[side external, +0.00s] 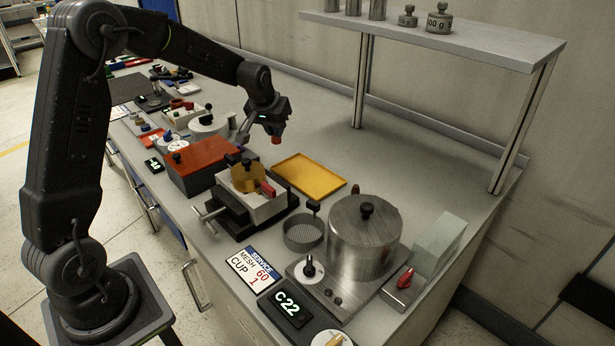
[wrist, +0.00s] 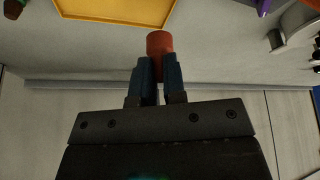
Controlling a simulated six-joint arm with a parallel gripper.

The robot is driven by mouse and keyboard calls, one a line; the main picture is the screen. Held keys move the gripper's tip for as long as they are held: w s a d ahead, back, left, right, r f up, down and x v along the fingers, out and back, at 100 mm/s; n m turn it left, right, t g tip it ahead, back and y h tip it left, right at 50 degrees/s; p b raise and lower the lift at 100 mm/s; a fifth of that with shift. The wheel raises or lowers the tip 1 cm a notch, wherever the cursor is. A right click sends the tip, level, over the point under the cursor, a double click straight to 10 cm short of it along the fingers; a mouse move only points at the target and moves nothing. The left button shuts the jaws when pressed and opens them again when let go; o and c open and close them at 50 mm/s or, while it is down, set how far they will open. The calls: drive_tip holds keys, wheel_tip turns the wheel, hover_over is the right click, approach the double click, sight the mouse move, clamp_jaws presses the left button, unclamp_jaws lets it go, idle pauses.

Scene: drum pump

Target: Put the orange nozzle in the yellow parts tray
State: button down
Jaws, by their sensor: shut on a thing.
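The orange nozzle (wrist: 159,43) is a small reddish-orange cylinder between my gripper's fingertips in the wrist view. My gripper (wrist: 158,72) is shut on it. In the side external view my gripper (side external: 274,133) is in the air above the bench, behind and a little left of the yellow parts tray, with the nozzle (side external: 275,141) at its tips. The yellow parts tray (side external: 309,176) lies flat on the bench and looks empty. Part of the tray (wrist: 116,17) shows at the top of the wrist view, apart from the nozzle.
A vise-like fixture with a yellow-topped block (side external: 247,181) stands in front of the tray. A red-topped box (side external: 199,158) is to its left. A steel pot (side external: 364,240) and a round sieve (side external: 303,233) stand to the right. A raised shelf (side external: 440,42) is at the back right.

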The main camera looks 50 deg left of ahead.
drive_tip(key=shift+w+d+f, duration=0.1)
drive_tip(key=shift+d+f, duration=0.05)
drive_tip(key=shift+f, duration=0.3)
drive_tip(key=w+d+f, duration=0.2)
drive_tip(key=d, duration=0.1)
drive_tip(key=w+d+f, duration=0.2)
drive_tip(key=d, duration=0.1)
drive_tip(key=w+d+f, duration=0.2)
drive_tip(key=d, duration=0.1)
drive_tip(key=shift+w+d+f, duration=0.1)
drive_tip(key=shift+w+f, duration=0.1)
drive_tip(key=shift+f, duration=0.2)
drive_tip(key=shift+d+f, duration=0.1)
drive_tip(key=shift+f, duration=2)
drive_tip(key=c, duration=1.2)
unclamp_jaws()
